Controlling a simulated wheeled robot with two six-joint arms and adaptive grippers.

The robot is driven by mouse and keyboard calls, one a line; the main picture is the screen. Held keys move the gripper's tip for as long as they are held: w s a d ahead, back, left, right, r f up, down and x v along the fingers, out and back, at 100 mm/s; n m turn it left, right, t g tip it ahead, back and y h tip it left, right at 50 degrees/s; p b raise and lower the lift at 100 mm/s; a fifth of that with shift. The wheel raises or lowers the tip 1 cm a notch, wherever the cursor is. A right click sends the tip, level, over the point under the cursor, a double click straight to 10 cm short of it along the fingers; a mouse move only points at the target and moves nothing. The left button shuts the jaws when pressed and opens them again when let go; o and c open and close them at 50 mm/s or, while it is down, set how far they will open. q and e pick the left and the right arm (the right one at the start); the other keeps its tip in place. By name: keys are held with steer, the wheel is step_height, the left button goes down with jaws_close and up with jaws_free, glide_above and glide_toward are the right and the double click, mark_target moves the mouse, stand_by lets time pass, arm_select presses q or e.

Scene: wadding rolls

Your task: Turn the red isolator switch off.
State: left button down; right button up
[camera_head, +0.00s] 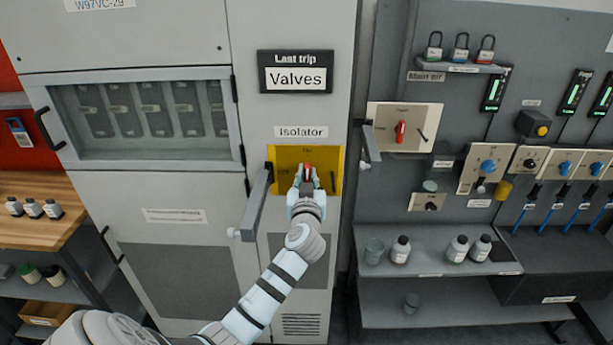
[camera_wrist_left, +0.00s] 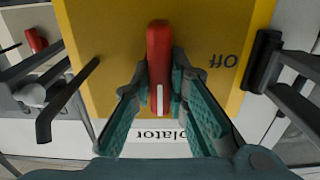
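The red isolator switch (camera_head: 308,170) sits on a yellow plate (camera_head: 335,160) under the "Isolator" label (camera_head: 301,132). Its handle stands upright; the white-marked end points up toward small lettering at the plate's top. The handle also shows in the left wrist view (camera_wrist_left: 158,45), where the picture is upside down and "Off" (camera_wrist_left: 223,61) reads at the right. In the head view "Off" lies left of the handle. My left gripper (camera_head: 306,178) has one finger tight on each side of the handle and appears shut on it. My right gripper is not in view.
A grey lever handle (camera_head: 256,200) stands out just left of the yellow plate. Another red switch (camera_head: 400,131) is on a pale plate to the right, with a lever (camera_head: 371,145) beside it. Shelves with bottles (camera_head: 400,250) stand lower right.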

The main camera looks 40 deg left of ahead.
arm_select(q)
steer(key=shift+f+n+b, duration=0.25)
steer(key=shift+n+b, duration=0.45)
steer(key=shift+b, duration=0.45)
steer(key=n+b, duration=0.8)
steer(key=b, duration=0.1)
steer(key=n+b, duration=0.4)
steer(key=shift+s+a+f, duration=0.25)
steer(key=shift+a+f, duration=0.05)
steer(key=shift+f, duration=0.05)
steer(key=shift+n+b, duration=2.1)
steer(key=shift+n, duration=0.2)
steer(key=c, duration=1.6)
jaws_free()
steer(key=shift+r, duration=0.15)
steer(key=shift+o, duration=0.2)
